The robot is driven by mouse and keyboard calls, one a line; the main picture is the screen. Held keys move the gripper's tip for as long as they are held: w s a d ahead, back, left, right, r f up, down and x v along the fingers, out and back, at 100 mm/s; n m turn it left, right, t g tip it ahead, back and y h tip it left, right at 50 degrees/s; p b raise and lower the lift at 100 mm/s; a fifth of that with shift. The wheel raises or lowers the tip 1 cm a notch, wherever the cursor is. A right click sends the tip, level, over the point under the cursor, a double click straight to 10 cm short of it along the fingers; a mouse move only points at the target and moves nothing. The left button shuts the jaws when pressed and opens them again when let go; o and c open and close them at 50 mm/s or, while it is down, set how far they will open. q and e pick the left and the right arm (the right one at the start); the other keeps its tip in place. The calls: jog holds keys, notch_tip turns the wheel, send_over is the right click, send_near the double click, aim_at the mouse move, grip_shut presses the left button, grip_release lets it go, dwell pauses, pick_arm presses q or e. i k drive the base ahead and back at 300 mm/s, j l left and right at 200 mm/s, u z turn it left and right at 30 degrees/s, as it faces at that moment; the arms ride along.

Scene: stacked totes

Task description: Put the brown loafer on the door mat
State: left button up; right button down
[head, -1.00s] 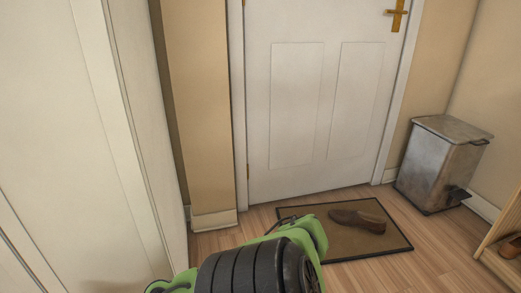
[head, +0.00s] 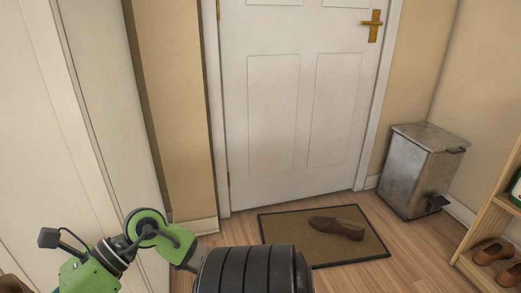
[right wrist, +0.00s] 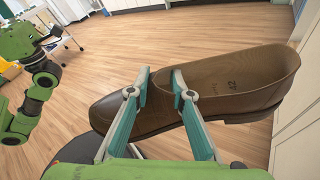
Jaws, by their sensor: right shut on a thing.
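My right gripper (right wrist: 160,88) is shut on a brown loafer (right wrist: 235,80), marked 42 inside. Its teal fingers pinch the upper near the middle, and the loafer is held above the wooden floor with its opening to the right. Another brown loafer (head: 337,227) lies on the door mat (head: 285,233) in the head view, with no gripper touching it. The mat is brown with a dark border, in front of the white door.
A metal pedal bin (head: 418,170) stands right of the door (head: 290,110). A wooden shoe rack (head: 478,225) with brown shoes is at the right edge. White panels line the left. Bare floor surrounds the mat.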

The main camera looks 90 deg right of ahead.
aim_at(298, 240)
jog(key=k+z, duration=0.1)
jog(key=z, duration=0.25)
jog(key=k+z, duration=0.15)
jog(key=z, duration=0.2)
jog(key=k+l+z, duration=0.1)
jog(key=z, duration=0.65)
jog(key=i+z, duration=0.15)
jog(key=z, duration=0.35)
jog(key=i+z, duration=0.1)
jog(key=z, duration=0.85)
jog(key=i+j, duration=0.4)
jog(key=j, duration=0.15)
jog(key=i+j+z, duration=0.1)
jog(key=i+j, duration=0.3)
jog(key=j, duration=0.15)
